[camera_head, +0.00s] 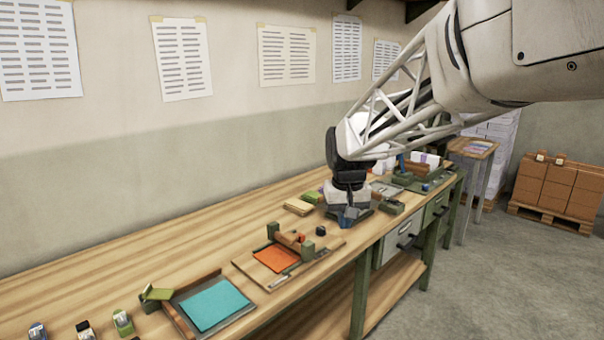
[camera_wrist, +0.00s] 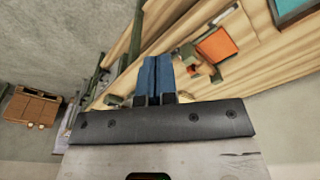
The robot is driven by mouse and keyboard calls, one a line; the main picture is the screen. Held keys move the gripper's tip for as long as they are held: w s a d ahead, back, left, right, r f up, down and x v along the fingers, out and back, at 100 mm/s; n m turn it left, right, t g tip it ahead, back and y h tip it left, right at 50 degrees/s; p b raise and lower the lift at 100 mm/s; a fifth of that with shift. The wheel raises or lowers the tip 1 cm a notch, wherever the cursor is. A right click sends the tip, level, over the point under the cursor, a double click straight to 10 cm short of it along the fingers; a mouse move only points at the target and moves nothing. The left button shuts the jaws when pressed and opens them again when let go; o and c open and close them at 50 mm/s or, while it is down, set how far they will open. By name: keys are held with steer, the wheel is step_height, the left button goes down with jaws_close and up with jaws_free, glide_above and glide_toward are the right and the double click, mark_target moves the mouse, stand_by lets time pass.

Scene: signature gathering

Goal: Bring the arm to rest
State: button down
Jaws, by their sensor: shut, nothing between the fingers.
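My gripper (camera_head: 347,216) hangs from my pale lattice arm above the far half of the long wooden workbench (camera_head: 180,237) in the head view. Its blue fingers point down and hold nothing. In the wrist view the two blue fingers of my gripper (camera_wrist: 156,62) lie side by side, shut. The bench top under the gripper is partly hidden by it. I cannot tell the exact gap between the fingertips and the bench.
A board with an orange sheet (camera_head: 276,258) and a tray with a teal sheet (camera_head: 214,304) lie on the near bench. Small stamps (camera_head: 122,322) stand at the front left. Green and wooden fixtures (camera_head: 424,173) stand beyond my gripper. Boxes on a pallet (camera_head: 556,190) stand at right.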

steer(key=s+d+f, duration=0.1)
steer(key=s+d, duration=0.2)
steer(key=s, duration=0.8)
steer(key=s+d+f+m+t, duration=0.1)
steer(key=s+d+f, duration=0.1)
steer(key=s, duration=0.9)
steer(key=s+d+f, duration=0.1)
steer(key=s+d, duration=0.2)
steer(key=s, duration=0.8)
steer(key=shift+d+f+m, duration=0.3)
steer(key=shift+f+m, duration=0.05)
steer(key=shift+m, duration=0.05)
steer(key=shift+w, duration=0.1)
